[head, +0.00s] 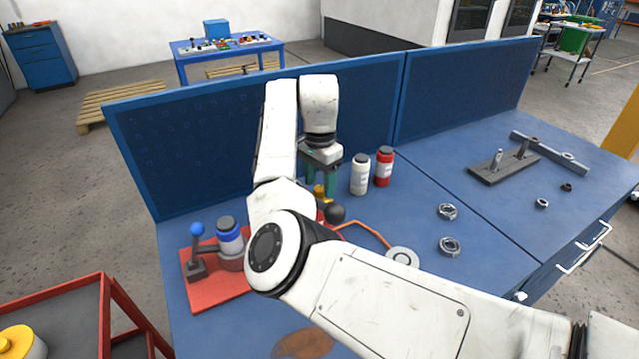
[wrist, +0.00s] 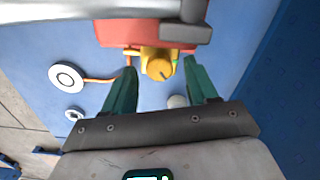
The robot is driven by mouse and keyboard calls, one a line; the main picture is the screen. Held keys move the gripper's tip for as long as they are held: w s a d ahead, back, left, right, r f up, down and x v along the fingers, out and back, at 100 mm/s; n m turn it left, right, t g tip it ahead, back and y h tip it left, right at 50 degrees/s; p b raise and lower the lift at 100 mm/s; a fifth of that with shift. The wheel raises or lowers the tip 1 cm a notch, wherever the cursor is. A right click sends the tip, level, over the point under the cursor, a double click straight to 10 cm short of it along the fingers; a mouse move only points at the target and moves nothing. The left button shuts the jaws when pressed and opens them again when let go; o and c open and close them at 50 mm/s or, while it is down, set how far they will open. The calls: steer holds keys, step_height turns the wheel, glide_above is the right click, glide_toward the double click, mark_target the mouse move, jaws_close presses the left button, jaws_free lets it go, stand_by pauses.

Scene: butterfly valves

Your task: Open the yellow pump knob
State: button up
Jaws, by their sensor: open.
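The yellow pump knob (wrist: 160,69) is round with a dark mark on its face. It sits on a yellow fitting at the edge of a red base (wrist: 122,33) in the wrist view. In the head view only a bit of yellow (head: 319,191) shows below the gripper; my arm hides much of the pump. My gripper (head: 318,184) points down over the bench, with green fingers open. In the wrist view my gripper (wrist: 159,73) has one finger on each side of the knob, with visible gaps. I cannot tell how far the fingertips are from it in depth.
A white bottle (head: 360,176) and a red bottle (head: 384,167) stand right of the gripper. A blue-knobbed lever (head: 197,231) stands on the red base at left. An orange cord runs to a white disc (head: 403,257). A blue panel (head: 250,130) rises behind.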

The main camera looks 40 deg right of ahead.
mark_target(320, 188)
step_height(320, 188, up, 10)
steer(key=shift+b, duration=0.4)
